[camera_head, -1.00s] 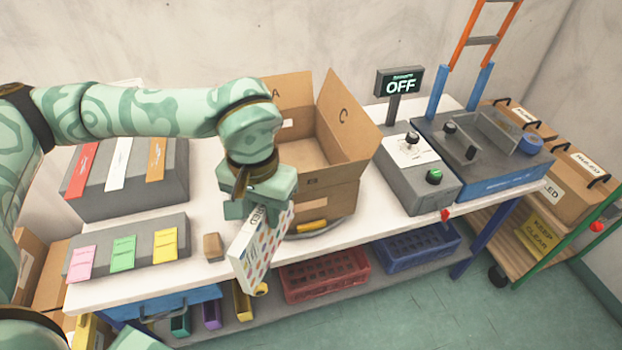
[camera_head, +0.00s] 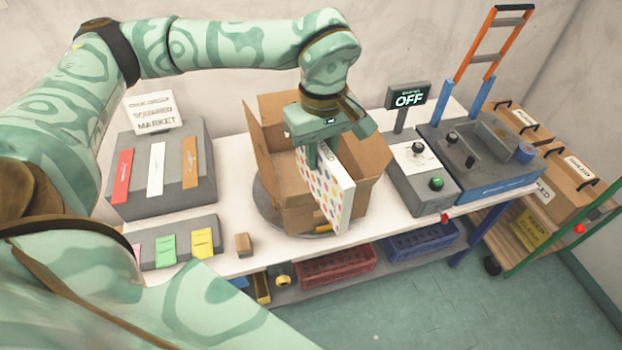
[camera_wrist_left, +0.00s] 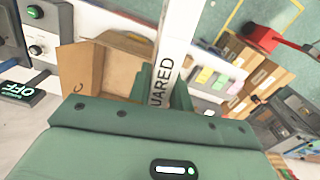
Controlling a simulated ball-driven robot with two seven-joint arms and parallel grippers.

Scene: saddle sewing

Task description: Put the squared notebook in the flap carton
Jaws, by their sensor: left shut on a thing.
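The squared notebook (camera_head: 324,189) is white with coloured dots on its cover. My left gripper (camera_head: 322,150) is shut on its top edge and holds it upright in front of the flap carton (camera_head: 283,192). In the left wrist view the notebook's spine (camera_wrist_left: 168,75) reads "SQUARED" between the fingers of my left gripper (camera_wrist_left: 166,88). The open brown carton also shows in the left wrist view (camera_wrist_left: 118,66), beside the notebook. The notebook and arm hide part of the carton's opening. I cannot tell whether the notebook touches the carton. My right gripper is not in view.
The carton stands on a round grey plate (camera_head: 262,207) on the white bench. A grey control box (camera_head: 424,178) and an "OFF" sign (camera_head: 408,97) are to the right. A grey slotted block (camera_head: 158,180) and a small brown block (camera_head: 243,244) are to the left.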

